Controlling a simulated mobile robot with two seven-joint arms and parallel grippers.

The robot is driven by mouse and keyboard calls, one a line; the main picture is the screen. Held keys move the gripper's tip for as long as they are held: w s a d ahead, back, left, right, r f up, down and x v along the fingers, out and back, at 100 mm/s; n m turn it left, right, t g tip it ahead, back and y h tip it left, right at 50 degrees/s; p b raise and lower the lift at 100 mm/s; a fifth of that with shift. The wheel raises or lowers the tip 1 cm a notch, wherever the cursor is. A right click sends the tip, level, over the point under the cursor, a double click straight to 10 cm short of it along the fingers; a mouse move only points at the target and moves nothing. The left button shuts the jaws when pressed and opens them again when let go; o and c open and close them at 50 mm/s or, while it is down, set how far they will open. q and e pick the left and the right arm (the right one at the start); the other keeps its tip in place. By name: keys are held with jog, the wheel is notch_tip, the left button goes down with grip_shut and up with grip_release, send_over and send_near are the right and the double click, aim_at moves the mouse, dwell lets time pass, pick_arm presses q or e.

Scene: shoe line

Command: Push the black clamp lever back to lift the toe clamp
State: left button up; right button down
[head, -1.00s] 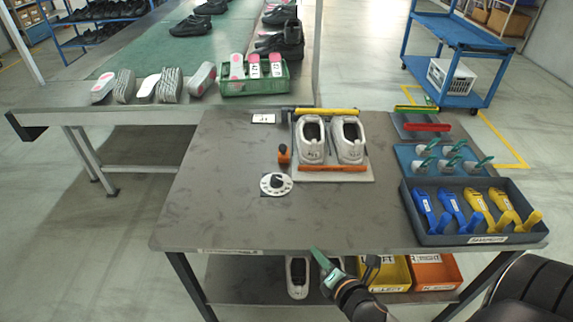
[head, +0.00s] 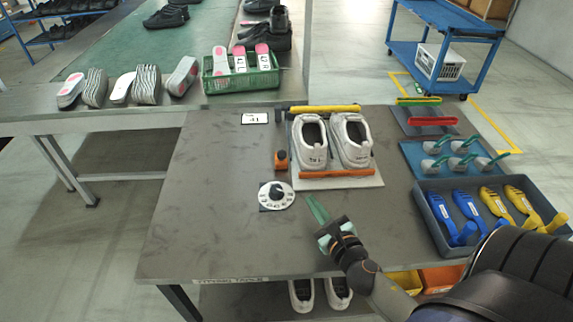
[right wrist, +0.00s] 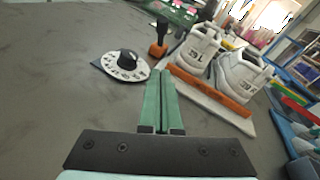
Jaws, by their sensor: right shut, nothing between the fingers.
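The black clamp lever (right wrist: 162,25) stands upright on an orange block in the right wrist view. In the head view its small orange block (head: 281,162) sits left of the shoe fixture. Two white shoes (head: 310,146) stand on the pale fixture plate (head: 350,183), with an orange bar (head: 337,174) along the near side and a yellow bar (head: 324,109) along the far side. I cannot tell which bar is the toe clamp. My right gripper (head: 314,204) is shut and empty, its green fingers over the table nearer than the lever and apart from it. My left gripper is out of view.
A round white dial (head: 275,196) with a black knob lies near the lever. A dark tray (head: 435,222) of blue and yellow tools and a blue mat (head: 412,158) stand at right. The table's (head: 200,220) left side is clear.

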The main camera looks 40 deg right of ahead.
aim_at(281, 157)
jog(key=shift+s, duration=0.1)
jog(key=shift+w, duration=0.3)
jog(key=x, duration=0.9)
jog(key=shift+w+d, duration=0.1)
jog(key=shift+w, duration=0.25)
jog(key=shift+w+r+p, duration=0.8)
jog(key=shift+w+r, duration=0.05)
jog(key=shift+w, duration=0.15)
jog(key=shift+w+r, duration=0.2)
jog(key=shift+w, duration=0.3)
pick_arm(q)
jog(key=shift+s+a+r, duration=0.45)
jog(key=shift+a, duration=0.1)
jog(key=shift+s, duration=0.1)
pick_arm(e)
jog(key=shift+w+r, duration=0.1)
